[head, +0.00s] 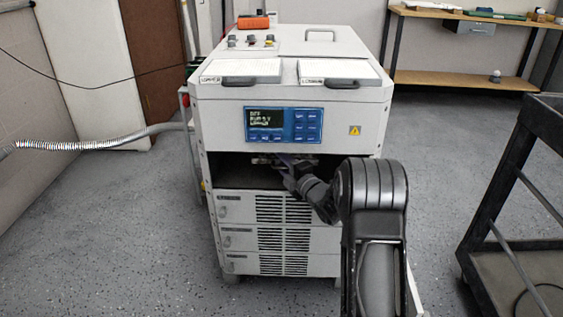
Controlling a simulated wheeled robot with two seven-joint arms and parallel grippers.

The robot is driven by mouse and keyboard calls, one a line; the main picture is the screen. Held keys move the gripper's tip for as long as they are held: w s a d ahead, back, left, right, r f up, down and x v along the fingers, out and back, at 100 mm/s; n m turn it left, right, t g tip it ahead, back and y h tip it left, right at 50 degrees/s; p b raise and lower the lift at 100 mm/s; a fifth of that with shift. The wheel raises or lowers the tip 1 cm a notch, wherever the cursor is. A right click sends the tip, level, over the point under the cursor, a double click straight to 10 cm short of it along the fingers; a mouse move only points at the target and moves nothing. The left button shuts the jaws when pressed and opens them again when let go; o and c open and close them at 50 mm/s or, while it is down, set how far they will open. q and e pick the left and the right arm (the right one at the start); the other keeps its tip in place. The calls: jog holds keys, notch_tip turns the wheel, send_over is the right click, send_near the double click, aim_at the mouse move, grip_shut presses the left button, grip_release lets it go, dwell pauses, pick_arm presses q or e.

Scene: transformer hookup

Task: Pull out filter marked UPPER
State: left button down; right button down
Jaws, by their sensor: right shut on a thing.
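A white cabinet (290,98) stands ahead with a dark open bay (235,170) below its blue control panel (283,125). My right gripper (284,165) reaches into this bay from the front right and is shut on a part there. The held part is mostly hidden in shadow and behind my gripper, so I cannot tell what it is. Two flat white panels with dark handles, a left one (240,68) and a right one (338,72), lie on the cabinet's sloped top front. Their small labels are too small to read. I cannot make out the word UPPER. My left gripper is out of view.
Several vented drawer fronts (238,240) sit below the bay. A dark cart (500,190) stands at the right, a workbench (460,75) at the back right. A grey hose (95,143) runs in from the left. The floor at the front left is clear.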

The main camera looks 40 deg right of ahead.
jog(key=c, duration=1.2)
grip_release()
jog(key=shift+c, duration=0.2)
jog(key=shift+s, duration=0.15)
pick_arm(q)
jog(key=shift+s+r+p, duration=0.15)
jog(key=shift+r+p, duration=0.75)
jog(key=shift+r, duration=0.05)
pick_arm(e)
jog(key=s, duration=0.7)
jog(key=shift+s+a, duration=0.25)
jog(key=shift+s, duration=0.05)
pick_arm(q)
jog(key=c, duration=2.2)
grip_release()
